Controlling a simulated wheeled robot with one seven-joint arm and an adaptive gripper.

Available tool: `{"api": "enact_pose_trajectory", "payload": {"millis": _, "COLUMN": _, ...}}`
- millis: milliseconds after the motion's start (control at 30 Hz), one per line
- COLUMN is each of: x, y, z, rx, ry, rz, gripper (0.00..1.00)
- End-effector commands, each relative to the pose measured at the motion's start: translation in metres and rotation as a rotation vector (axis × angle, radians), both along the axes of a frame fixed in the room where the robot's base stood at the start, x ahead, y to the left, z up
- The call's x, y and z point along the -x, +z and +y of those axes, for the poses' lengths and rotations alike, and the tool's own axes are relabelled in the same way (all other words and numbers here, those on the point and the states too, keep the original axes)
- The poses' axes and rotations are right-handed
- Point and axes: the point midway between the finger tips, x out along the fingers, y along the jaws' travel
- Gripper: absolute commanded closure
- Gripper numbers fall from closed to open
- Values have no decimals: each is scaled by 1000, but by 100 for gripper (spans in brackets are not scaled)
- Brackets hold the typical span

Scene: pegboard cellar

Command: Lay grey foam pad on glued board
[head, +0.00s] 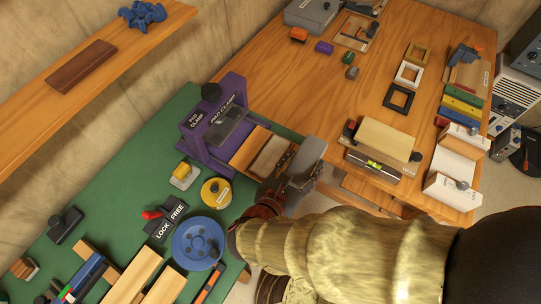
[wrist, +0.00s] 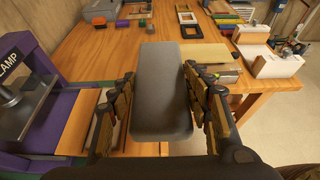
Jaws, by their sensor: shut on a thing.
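My gripper (wrist: 163,112) is shut on the grey foam pad (wrist: 162,85), holding it by its sides between the two fingers. In the head view the pad (head: 307,160) is above the table edge, right of the purple pad clamp (head: 212,130). A board with a pale, dull top (head: 270,157), seemingly the glued board, lies between wooden strips at the clamp's front. The pad is beside it, apart from it as far as I can tell. In the wrist view the clamp (wrist: 32,95) stands left of the pad; the board is largely hidden there.
A tan block (head: 388,138) and a level (head: 372,165) lie to the right. Several frames (head: 408,74) lie behind them. On the green mat (head: 125,185) are a blue disc (head: 198,243), a yellow tape roll (head: 215,192) and a lock/free lever (head: 160,225). The middle of the wooden table is clear.

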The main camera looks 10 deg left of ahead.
Motion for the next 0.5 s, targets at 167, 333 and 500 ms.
{"api": "enact_pose_trajectory", "payload": {"millis": 167, "x": -12, "y": -14, "z": 17, "rx": -1, "ry": -4, "rz": 0, "gripper": 68}}
{"api": "enact_pose_trajectory", "payload": {"millis": 333, "x": -37, "y": -32, "z": 46, "rx": 0, "ry": -3, "rz": 1, "gripper": 68}}
{"api": "enact_pose_trajectory", "payload": {"millis": 500, "x": -60, "y": -52, "z": 74, "rx": 1, "ry": -3, "rz": 1, "gripper": 68}}
